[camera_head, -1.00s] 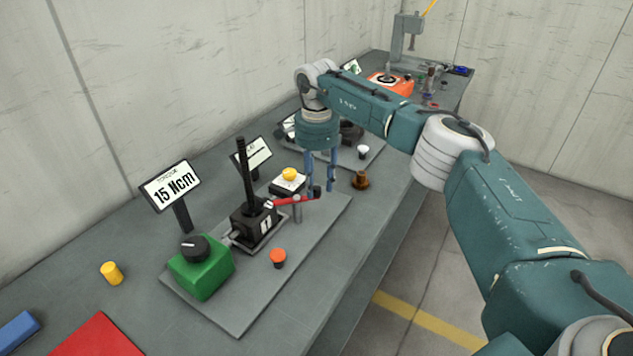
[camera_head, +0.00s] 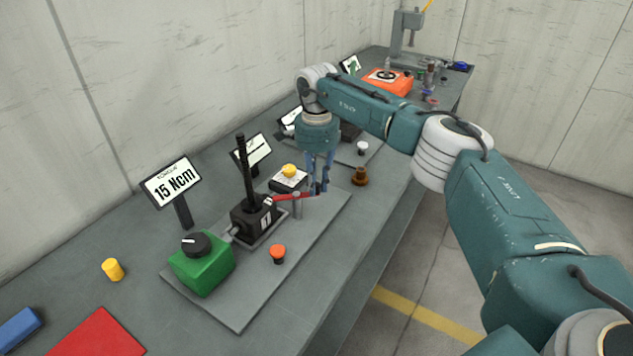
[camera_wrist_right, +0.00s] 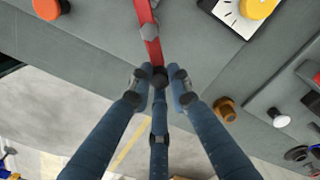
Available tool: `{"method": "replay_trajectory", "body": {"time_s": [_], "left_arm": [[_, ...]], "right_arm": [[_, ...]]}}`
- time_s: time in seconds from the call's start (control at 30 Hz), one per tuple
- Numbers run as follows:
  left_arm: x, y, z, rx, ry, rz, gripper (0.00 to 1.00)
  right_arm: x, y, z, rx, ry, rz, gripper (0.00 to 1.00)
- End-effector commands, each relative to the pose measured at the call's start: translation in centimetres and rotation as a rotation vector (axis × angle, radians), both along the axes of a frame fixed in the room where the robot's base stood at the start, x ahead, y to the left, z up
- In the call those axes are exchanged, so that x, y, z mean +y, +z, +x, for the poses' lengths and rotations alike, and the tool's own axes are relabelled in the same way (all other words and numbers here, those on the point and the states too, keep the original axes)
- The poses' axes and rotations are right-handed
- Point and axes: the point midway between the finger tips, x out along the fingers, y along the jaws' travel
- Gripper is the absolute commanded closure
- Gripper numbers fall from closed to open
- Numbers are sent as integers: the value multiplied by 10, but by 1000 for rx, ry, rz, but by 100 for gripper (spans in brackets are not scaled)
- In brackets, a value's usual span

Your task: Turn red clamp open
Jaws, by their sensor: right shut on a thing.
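The red clamp (camera_head: 291,197) is a thin red lever with a black end, reaching out to the right from the black jack block (camera_head: 256,217) on the grey plate. In the right wrist view the red clamp (camera_wrist_right: 149,32) comes down from the top edge to its black tip. My right gripper (camera_head: 318,189) points down at the lever's outer end. In the wrist view the fingers of my right gripper (camera_wrist_right: 159,79) are shut around the black tip. The fingers partly hide that tip in the head view. My left gripper is not in view.
A green box (camera_head: 203,270) with a black knob and an orange button (camera_head: 278,252) stand near the lever. A yellow button (camera_head: 289,170) is just behind it. A brown knob (camera_head: 360,176) is to the right. The table's front edge is close on the right.

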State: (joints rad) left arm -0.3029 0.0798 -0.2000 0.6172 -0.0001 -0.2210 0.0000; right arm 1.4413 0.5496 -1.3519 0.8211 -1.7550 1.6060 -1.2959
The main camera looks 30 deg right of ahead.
Motion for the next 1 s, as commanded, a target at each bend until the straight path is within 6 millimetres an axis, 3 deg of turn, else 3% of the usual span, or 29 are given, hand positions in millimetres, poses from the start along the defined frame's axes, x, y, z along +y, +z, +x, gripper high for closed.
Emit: {"method": "replay_trajectory", "body": {"time_s": [0.27, 1.0], "left_arm": [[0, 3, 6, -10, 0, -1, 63], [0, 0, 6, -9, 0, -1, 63]], "right_arm": [[3, 1, -7, -1, -149, 1, 100], [29, 0, -33, -2, -838, 2, 100]]}}
